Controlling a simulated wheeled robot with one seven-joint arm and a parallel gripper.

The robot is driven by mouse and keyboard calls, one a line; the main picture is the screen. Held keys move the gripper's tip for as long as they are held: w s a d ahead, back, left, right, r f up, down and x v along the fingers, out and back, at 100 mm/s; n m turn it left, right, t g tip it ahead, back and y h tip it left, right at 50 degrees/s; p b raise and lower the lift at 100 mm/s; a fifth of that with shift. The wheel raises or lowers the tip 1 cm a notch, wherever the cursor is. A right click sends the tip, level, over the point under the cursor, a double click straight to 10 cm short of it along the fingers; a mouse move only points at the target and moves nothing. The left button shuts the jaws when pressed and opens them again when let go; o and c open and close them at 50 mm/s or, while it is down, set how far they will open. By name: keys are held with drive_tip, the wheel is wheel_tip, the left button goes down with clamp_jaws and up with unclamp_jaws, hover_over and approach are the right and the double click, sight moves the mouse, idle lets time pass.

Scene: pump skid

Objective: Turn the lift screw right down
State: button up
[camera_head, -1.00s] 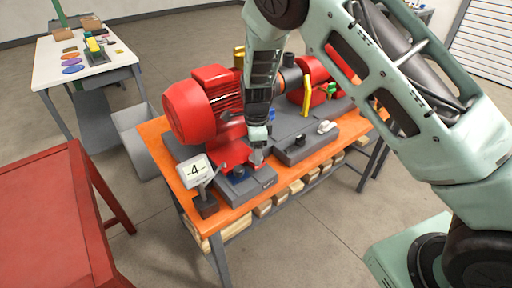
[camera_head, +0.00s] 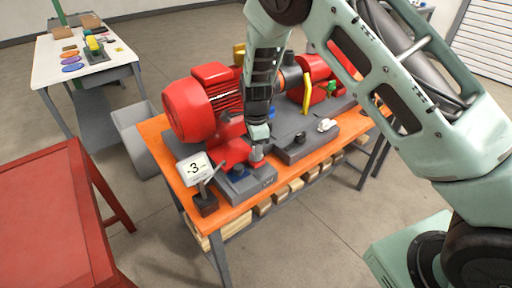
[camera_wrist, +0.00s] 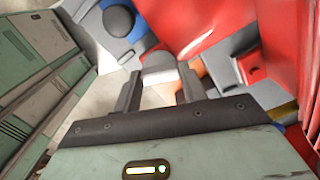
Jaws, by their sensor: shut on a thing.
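The screw's lower part is hidden. A small display (camera_head: 194,168) on a stand at the front left corner of the skid reads -3.
The orange-topped bench (camera_head: 232,212) carries the grey pump skid. A second grey block with a black knob (camera_head: 301,137) lies to the right of my gripper. A red table (camera_head: 45,210) stands at left and a white table (camera_head: 72,66) behind.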

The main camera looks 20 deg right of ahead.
drive_tip(key=n+b, duration=0.1)
drive_tip(key=n, duration=0.6)
drive_tip(key=n+b, duration=0.1)
drive_tip(key=n, duration=0.2)
drive_tip(key=shift+n, duration=0.4)
drive_tip(key=n+b, duration=0.1)
drive_tip(key=n, duration=0.2)
drive_tip(key=shift+n, duration=0.3)
drive_tip(key=n, duration=0.4)
drive_tip(key=shift+b, duration=0.4)
drive_tip(key=shift+n, duration=2)
drive_tip(key=o, duration=1)
wheel_tip(320, 180, up, 18)
drive_tip(key=b, duration=0.3)
drive_tip(key=shift+f, duration=0.25)
